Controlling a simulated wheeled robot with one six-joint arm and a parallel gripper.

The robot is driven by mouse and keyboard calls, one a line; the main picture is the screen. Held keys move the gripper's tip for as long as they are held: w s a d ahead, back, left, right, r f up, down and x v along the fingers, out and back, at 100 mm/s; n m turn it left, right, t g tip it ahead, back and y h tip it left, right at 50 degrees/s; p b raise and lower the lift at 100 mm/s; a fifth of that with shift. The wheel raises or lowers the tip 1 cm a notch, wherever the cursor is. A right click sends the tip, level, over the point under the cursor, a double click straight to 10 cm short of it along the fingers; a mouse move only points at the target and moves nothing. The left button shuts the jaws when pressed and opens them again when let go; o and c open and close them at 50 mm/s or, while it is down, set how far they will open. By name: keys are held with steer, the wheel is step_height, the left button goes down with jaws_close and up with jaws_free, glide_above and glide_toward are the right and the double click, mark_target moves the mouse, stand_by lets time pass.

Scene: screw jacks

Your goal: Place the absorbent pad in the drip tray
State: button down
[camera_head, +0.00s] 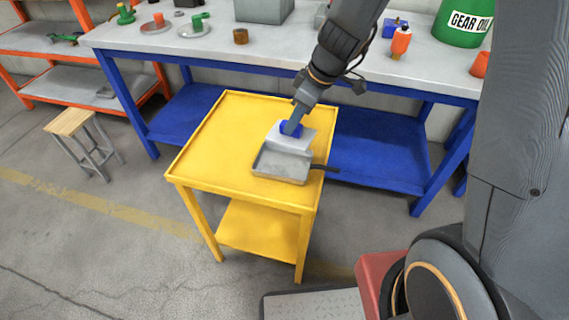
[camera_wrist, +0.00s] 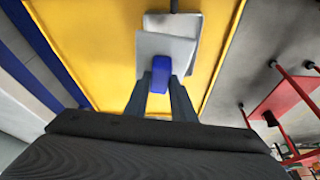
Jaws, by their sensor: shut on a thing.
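The grey drip tray (camera_head: 281,164) lies on the yellow cart near its right front, with a dark handle pointing right. It also shows in the wrist view (camera_wrist: 186,24). The absorbent pad (camera_head: 301,138) is a light grey sheet with a blue grip block on it. It looks tilted and overlaps the tray's far part; I cannot tell whether it touches the tray. In the wrist view the pad (camera_wrist: 150,46) covers part of the tray. My gripper (camera_head: 292,128) is shut on the pad's blue block, which sits between both fingers in the wrist view (camera_wrist: 160,78).
The yellow cart top (camera_head: 225,140) is otherwise clear and has a raised rim. A blue workbench (camera_head: 205,57) with several parts stands behind. A green gear oil can (camera_head: 461,24) stands on it at right. A wooden stool (camera_head: 70,122) stands at left.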

mark_target(286, 138)
steer(key=shift+s+a+n, duration=0.3)
steer(key=shift+a+n, duration=0.1)
steer(key=shift+a, duration=0.15)
steer(key=shift+s+a+n, duration=0.3)
steer(key=shift+a+n, duration=0.1)
steer(key=shift+a, duration=0.1)
step_height(286, 138, down, 5)
steer(key=shift+s+a+f, duration=0.1)
steer(key=shift+a, duration=0.05)
steer(key=shift+f+b, duration=0.3)
steer(key=shift+f, duration=2.1)
steer(key=shift+f, duration=0.15)
steer(key=c, duration=1.5)
jaws_free()
